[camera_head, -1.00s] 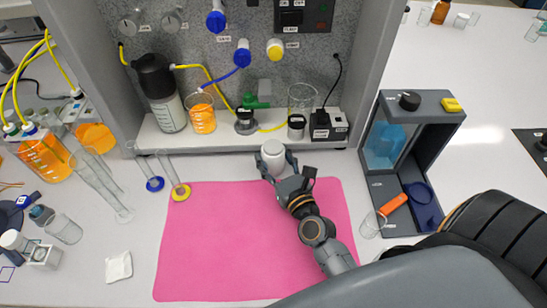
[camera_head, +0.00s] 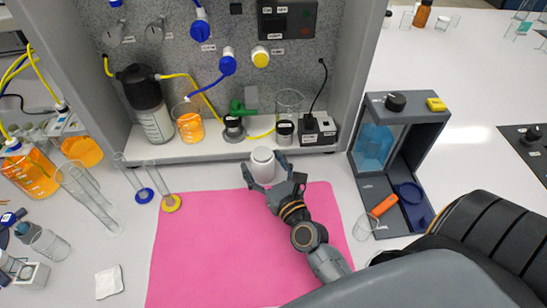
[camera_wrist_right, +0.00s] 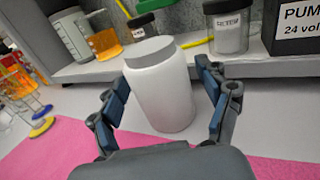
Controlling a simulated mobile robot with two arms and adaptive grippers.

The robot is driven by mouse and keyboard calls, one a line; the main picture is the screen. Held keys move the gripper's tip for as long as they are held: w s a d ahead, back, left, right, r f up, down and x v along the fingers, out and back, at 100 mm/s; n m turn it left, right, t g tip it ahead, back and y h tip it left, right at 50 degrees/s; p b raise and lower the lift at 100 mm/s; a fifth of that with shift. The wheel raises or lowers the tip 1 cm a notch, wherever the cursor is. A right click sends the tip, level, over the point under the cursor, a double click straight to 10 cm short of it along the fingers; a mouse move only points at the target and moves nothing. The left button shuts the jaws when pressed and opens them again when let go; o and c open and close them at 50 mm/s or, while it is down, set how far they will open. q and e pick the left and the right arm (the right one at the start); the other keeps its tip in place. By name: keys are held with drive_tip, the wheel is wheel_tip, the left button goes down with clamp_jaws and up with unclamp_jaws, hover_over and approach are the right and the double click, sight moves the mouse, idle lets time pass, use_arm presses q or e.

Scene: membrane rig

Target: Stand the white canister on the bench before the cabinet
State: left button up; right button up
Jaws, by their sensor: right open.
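The white canister (camera_head: 263,165) with a grey lid stands upright on the bench (camera_head: 215,176), just in front of the cabinet's shelf (camera_head: 205,150) and behind the pink mat's far edge. It also shows in the right wrist view (camera_wrist_right: 160,92). My right gripper (camera_head: 264,182) is open, with one finger on each side of the canister. In the right wrist view the fingers (camera_wrist_right: 162,95) are spread wider than the canister, with a gap visible on the right side; on the left the finger is close to it. My left gripper is not in view.
The pink mat (camera_head: 210,245) lies under my right arm. On the shelf stand a dark-capped bottle (camera_head: 150,110), an orange beaker (camera_head: 189,123), jars and a pump box (camera_head: 318,130). Glass cylinders stand left; a grey box with a blue window (camera_head: 375,145) stands right.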

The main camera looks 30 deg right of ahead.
drive_tip(key=shift+s+a+f+p, duration=0.1)
drive_tip(key=shift+a+f+p, duration=0.05)
drive_tip(key=shift+p, duration=0.2)
drive_tip(key=shift+s+f+b, duration=0.5)
drive_tip(key=shift+s+b, duration=0.15)
drive_tip(key=shift+s, duration=0.1)
drive_tip(key=s+b, duration=0.1)
drive_tip(key=s, duration=0.2)
drive_tip(key=s+b, duration=0.1)
drive_tip(key=s, duration=0.2)
drive_tip(key=s+b, duration=0.1)
drive_tip(key=s, duration=0.2)
drive_tip(key=shift+a+r, duration=0.2)
drive_tip(key=shift+r, duration=0.2)
drive_tip(key=shift+s+r, duration=0.3)
drive_tip(key=shift+s, duration=0.35)
